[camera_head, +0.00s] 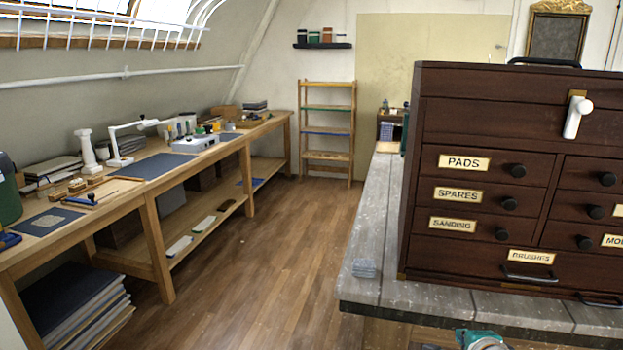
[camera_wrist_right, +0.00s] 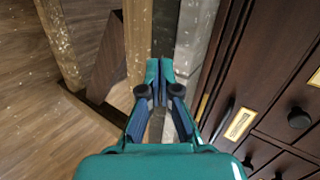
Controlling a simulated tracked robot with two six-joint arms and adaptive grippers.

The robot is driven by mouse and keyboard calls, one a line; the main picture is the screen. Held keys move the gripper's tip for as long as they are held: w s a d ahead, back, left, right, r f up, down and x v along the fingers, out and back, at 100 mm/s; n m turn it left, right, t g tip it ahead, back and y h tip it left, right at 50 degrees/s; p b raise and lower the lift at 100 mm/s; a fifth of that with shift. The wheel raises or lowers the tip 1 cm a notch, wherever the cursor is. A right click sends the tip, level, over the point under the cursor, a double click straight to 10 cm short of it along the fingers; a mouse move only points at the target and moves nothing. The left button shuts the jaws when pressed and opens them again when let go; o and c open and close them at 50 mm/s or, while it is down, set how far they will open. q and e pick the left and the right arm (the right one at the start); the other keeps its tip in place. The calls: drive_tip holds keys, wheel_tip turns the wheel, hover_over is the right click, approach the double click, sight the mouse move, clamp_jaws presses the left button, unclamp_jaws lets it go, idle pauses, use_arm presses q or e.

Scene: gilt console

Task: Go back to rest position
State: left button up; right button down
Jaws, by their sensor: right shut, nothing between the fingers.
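My right gripper (camera_wrist_right: 158,72) is teal with dark blue finger pads. Its fingers are shut with nothing between them in the right wrist view. In the head view only a small teal part of it (camera_head: 480,339) shows at the bottom edge, in front of the grey table (camera_head: 455,298). It is below and in front of the dark wooden drawer cabinet (camera_head: 480,130), apart from it. My left gripper is in neither view.
The cabinet has black knobs and handles, labelled drawers and a white lever (camera_head: 577,117). A long workbench (camera_head: 150,190) with tools lines the left wall. The wooden floor (camera_head: 270,250) between is clear.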

drive_tip(key=s+a+f+n+g+y+p, duration=0.15)
drive_tip(key=s+a+f+n+g, duration=0.3)
drive_tip(key=f, duration=0.65)
drive_tip(key=s+a+f+n+g+y+p, duration=0.1)
drive_tip(key=s+a+f+n+g+y, duration=0.15)
drive_tip(key=s+a+f, duration=0.5)
drive_tip(key=s+a+f+n+g+y, duration=0.1)
drive_tip(key=s+a+f+n, duration=0.3)
drive_tip(key=s, duration=0.3)
drive_tip(key=s+a+f+n+g+y+p, duration=0.1)
drive_tip(key=s+a+f+n+g, duration=0.1)
drive_tip(key=s+a+f+n, duration=0.2)
drive_tip(key=s+f+n, duration=0.1)
drive_tip(key=s+n, duration=0.1)
drive_tip(key=shift+s+a+n+g+y, duration=0.3)
drive_tip(key=shift+s+a, duration=0.05)
drive_tip(key=shift+a, duration=0.05)
